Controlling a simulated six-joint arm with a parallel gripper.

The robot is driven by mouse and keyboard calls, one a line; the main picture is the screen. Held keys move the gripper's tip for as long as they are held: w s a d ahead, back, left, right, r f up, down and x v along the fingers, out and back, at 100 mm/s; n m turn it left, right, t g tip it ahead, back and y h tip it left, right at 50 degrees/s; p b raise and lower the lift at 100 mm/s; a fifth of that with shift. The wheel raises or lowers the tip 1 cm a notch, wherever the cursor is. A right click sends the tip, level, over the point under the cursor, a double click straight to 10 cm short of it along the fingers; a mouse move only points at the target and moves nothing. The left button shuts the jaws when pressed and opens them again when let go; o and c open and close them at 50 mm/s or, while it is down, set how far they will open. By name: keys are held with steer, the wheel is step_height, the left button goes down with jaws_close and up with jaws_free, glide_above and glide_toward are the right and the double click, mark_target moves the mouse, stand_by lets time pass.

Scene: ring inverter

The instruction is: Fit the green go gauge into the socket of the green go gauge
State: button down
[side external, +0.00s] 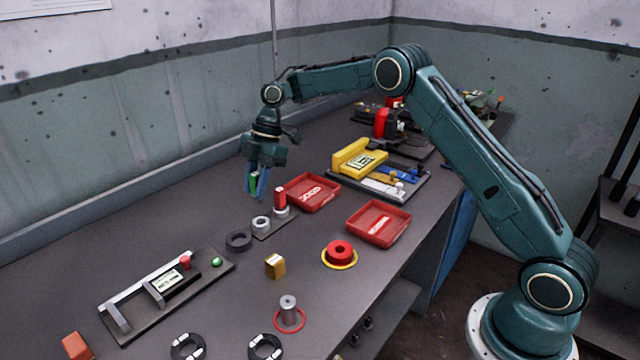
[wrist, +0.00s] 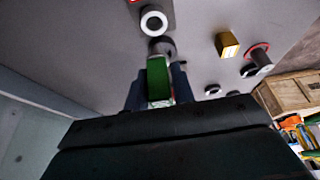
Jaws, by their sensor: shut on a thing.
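My gripper (side external: 257,192) is shut on the green go gauge (side external: 254,182), which hangs down between the fingers above the bench. The gauge also shows in the wrist view (wrist: 157,78), with a finger on each side. A small dark plate (side external: 268,230) holds two pale round sockets. The nearer socket (side external: 262,223) looks empty and also shows in the wrist view (wrist: 154,21). The other socket (side external: 281,212) has a red gauge (side external: 280,196) standing upright in it. The green gauge is apart from the sockets, up and to their left in the side view.
A dark ring (side external: 238,240) lies beside the plate. Two red trays (side external: 313,207) (side external: 379,237) stand to the right. A brass block (side external: 275,267), a red flanged part (side external: 340,252) and a measuring fixture (side external: 165,285) are nearer the camera. The bench left of the plate is clear.

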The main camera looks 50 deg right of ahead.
steer(key=shift+f, duration=3.7)
steer(key=shift+f, duration=0.1)
steer(key=c, duration=1.2)
jaws_free()
steer(key=shift+o, duration=0.2)
steer(key=v, duration=1.2)
steer(key=shift+s, duration=0.1)
